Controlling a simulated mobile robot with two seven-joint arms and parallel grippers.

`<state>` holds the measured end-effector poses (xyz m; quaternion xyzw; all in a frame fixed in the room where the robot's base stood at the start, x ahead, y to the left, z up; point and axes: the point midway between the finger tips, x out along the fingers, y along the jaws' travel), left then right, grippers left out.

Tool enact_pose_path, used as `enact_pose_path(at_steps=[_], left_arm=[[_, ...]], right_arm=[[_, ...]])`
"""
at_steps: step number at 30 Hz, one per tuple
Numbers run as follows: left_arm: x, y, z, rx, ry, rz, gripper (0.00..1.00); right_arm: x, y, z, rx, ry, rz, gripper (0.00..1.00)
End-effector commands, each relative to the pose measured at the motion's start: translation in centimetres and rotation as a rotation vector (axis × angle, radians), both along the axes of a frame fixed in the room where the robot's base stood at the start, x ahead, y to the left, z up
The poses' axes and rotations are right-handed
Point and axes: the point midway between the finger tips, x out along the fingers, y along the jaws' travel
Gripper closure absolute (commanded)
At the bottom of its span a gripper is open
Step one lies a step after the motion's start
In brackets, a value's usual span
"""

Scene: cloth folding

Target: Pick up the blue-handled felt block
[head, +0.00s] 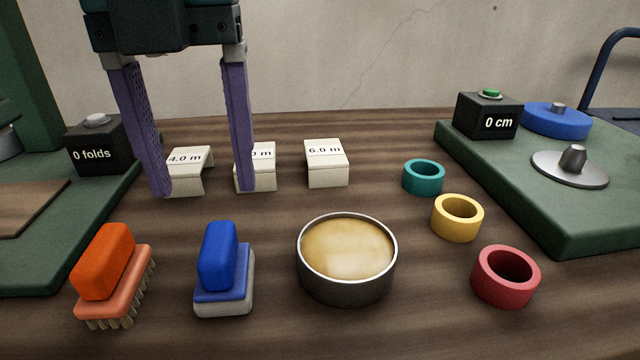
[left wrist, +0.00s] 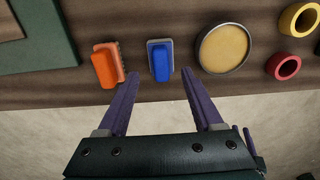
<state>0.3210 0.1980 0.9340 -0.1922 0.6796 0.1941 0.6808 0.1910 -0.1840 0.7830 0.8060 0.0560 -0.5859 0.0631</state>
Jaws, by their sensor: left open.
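The blue-handled felt block (head: 221,272) stands on the wooden table at the front, left of the middle, with its blue handle up and a grey felt base below. It also shows in the left wrist view (left wrist: 160,62), beyond the fingertips. My left gripper (head: 205,188) is open and empty, with its two purple fingers pointing down in front of the white labelled blocks. In the head view it is farther back than the felt block and apart from it.
An orange brush (head: 112,273) stands left of the felt block, and a round tin (head: 347,278) stands to its right. White labelled blocks (head: 326,165) stand behind. Teal, yellow and red rings (head: 505,292) lie at right. Green boards (head: 590,232) flank the table.

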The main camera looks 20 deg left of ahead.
Motion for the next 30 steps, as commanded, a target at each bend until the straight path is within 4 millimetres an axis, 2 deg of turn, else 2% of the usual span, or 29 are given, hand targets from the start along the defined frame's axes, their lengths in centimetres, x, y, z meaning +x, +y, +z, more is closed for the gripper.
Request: enact_pose_path(at_steps=[1, 13, 17, 23, 30], left_arm=[[-0.1, 0.0, -1.1, 0.0, 0.004, 0.001, 0.32], [-0.8, -0.6, -6.6, -0.002, 0.003, -0.002, 0.32], [-0.8, -0.6, -7.4, -0.002, 0.001, -0.003, 0.32], [-0.7, -0.6, -7.4, -0.003, 0.001, -0.004, 0.32], [-0.7, -0.6, -7.4, -0.003, 0.001, -0.003, 0.58]], right_arm=[[0.0, -0.1, -0.3, -0.002, -0.001, 0.0, 0.55], [0.0, -0.1, -1.4, -0.004, -0.002, 0.003, 0.55], [0.0, -0.1, -1.5, -0.003, 0.0, 0.003, 0.55], [0.0, 0.0, -1.4, 0.001, -0.001, 0.001, 0.55], [0.0, 0.1, -1.4, 0.004, 0.0, 0.0, 0.55]])
